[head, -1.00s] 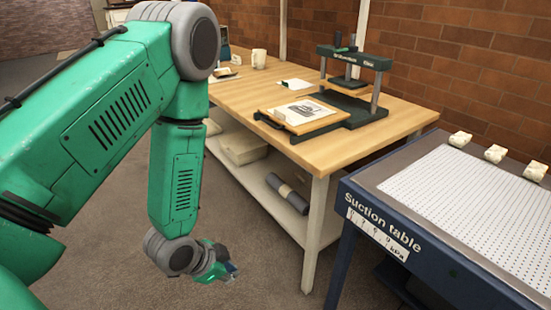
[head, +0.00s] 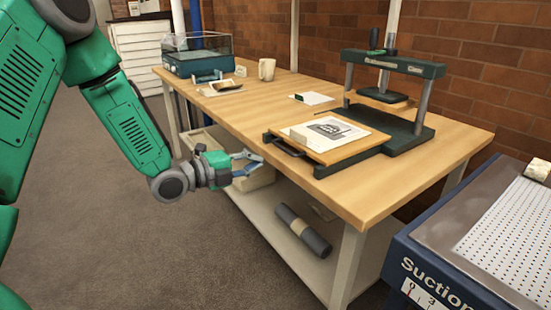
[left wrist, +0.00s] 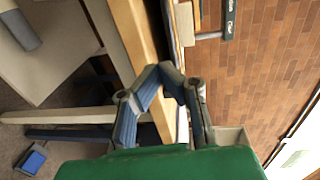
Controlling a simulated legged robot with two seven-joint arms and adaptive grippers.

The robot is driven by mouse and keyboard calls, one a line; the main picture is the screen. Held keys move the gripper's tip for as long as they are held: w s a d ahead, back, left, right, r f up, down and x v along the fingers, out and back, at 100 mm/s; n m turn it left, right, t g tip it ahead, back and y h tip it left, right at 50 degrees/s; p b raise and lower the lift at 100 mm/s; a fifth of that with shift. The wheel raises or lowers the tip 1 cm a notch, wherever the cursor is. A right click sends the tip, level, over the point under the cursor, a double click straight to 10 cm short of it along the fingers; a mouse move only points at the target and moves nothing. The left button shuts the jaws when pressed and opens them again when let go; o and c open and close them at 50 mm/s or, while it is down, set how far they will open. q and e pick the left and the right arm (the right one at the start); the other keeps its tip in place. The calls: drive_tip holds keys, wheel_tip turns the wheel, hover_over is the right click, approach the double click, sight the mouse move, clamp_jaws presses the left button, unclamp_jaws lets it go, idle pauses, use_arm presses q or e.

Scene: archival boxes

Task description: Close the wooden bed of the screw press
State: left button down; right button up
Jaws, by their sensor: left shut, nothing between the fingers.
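A dark handle (head: 287,148) is on the bed's front left side. My left gripper (head: 258,162) is shut and empty, left of the handle and apart from it, beside the table's front edge. In the left wrist view its fingertips (left wrist: 161,70) meet in front of the table edge. My right gripper is not in view.
The table (head: 225,110) also bears a clear-lidded case (head: 197,62), a mug (head: 267,69) and small cards. The lower shelf (head: 262,222) holds a dark roll (head: 303,231) and a pale box. The suction table (head: 450,250) stands at the right. Open floor lies in front.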

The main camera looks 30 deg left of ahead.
use_arm(q)
drive_tip(key=x, duration=0.4)
drive_tip(key=r+b+x, duration=0.1)
drive_tip(key=x, duration=0.1)
drive_tip(key=shift+w, duration=0.15)
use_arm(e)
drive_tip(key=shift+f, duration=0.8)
use_arm(q)
drive_tip(key=shift+w+a, duration=0.1)
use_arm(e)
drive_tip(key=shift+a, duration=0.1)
